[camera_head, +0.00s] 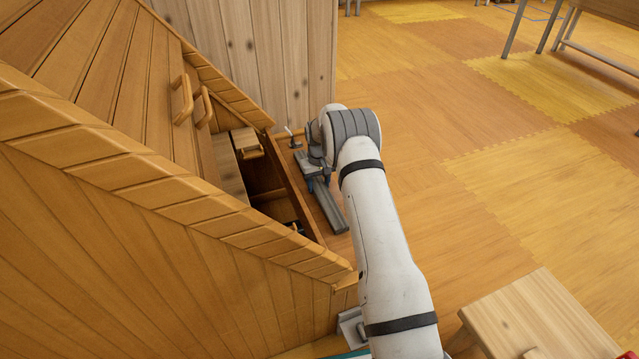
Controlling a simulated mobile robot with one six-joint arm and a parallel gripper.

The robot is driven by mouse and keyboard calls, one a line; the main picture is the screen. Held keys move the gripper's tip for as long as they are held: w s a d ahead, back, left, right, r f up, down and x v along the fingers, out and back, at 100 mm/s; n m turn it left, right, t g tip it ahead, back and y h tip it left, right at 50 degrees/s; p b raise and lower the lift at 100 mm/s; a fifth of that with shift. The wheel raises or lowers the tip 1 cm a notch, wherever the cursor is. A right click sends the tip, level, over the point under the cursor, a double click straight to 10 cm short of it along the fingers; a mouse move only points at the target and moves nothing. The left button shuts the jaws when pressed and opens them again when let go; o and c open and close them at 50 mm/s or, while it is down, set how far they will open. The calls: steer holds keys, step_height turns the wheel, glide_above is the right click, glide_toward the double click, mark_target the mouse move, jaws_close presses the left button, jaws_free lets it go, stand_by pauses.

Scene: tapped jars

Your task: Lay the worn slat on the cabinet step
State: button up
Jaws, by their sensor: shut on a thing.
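My arm reaches up from the bottom, and my gripper (318,182) points down beside the open part of the orange wooden cabinet (110,215). The gripper is shut on a long, narrow grey piece, which looks like the worn slat (333,209). The slat slants down to the right, just outside the cabinet's opening. My wrist hides part of the grip. Inside the opening are a pale board (228,166) and a small wooden block (245,141). I cannot tell for certain which surface is the cabinet step.
Two wooden handles (182,101) stick out from the cabinet. A knotty plank panel (262,55) stands behind it. A pale wooden stool (545,312) is at the lower right, and a table (610,10) is at the upper right. The tiled floor (450,130) between them is clear.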

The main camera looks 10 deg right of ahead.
steer(key=o, duration=1.2)
step_height(320, 180, up, 8)
steer(key=p, duration=0.3)
steer(key=s+r+p, duration=0.5)
steer(key=r, duration=0.8)
steer(key=s+r+m+t+p, duration=0.1)
steer(key=s+r+p, duration=0.45)
steer(key=r, duration=0.65)
steer(key=s+r+p, duration=0.5)
steer(key=r, duration=0.8)
steer(key=shift+m+t, duration=0.6)
steer(key=shift+t, duration=0.2)
steer(key=s+r+p, duration=0.5)
steer(key=s+r, duration=0.1)
steer(key=s, duration=0.3)
steer(key=s+r+p, duration=0.5)
steer(key=s+r, duration=0.2)
steer(key=s, duration=0.3)
steer(key=s+r+p, duration=0.5)
steer(key=s+r, duration=0.1)
steer(key=s, duration=0.4)
steer(key=shift+d+r, duration=0.2)
steer(key=shift+r, duration=0.15)
